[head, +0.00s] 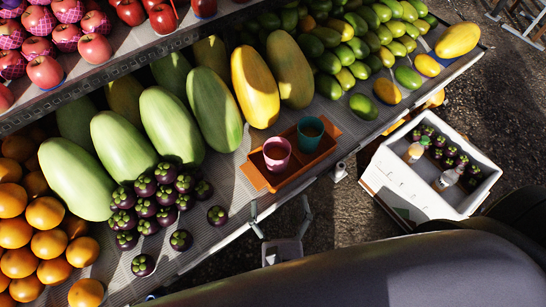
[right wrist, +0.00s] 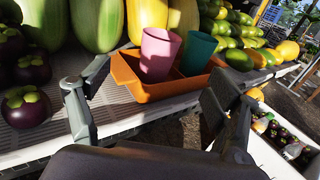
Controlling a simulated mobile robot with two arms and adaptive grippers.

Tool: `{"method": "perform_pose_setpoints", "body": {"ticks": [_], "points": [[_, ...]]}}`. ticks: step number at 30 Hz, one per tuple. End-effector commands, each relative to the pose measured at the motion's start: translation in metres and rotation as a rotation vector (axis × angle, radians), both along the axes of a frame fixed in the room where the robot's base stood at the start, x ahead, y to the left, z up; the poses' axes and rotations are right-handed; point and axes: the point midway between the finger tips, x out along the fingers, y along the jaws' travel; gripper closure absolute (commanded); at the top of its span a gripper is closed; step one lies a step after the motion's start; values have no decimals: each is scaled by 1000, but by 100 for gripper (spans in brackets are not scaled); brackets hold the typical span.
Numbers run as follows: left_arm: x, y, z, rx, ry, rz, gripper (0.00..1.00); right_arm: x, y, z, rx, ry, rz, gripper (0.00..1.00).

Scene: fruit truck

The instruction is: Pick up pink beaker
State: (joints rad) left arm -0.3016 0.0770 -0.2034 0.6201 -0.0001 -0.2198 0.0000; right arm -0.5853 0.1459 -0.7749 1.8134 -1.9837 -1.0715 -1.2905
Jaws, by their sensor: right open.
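The pink beaker (head: 277,155) stands upright in the left part of an orange tray (head: 259,178) on the fruit stand. A teal beaker (head: 310,132) stands beside it in the same tray. My right gripper (head: 280,207) is open and empty, just in front of the tray at the stand's edge. In the right wrist view the pink beaker (right wrist: 158,54) shows beyond and between the spread fingers of the right gripper (right wrist: 153,88), apart from them. My left gripper is not in view.
Mangosteens (head: 160,200) lie left of the tray, with large green papayas (head: 170,122) behind. Yellow and green fruit fills the stand behind the tray. A white box (head: 405,185) with bottles and mangosteens stands to the right, below the stand's edge.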

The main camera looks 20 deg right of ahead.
Motion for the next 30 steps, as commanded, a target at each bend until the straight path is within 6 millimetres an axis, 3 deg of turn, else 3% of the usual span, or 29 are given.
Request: {"method": "perform_pose_setpoints", "body": {"ticks": [12, 20, 30], "points": [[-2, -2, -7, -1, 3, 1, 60, 86, -21, -5, 4, -1, -1, 17], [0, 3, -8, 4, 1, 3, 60, 105, -26, -6, 3, 1, 0, 17], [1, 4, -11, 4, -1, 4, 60, 148, -39, -5, 3, 1, 1, 17]]}}
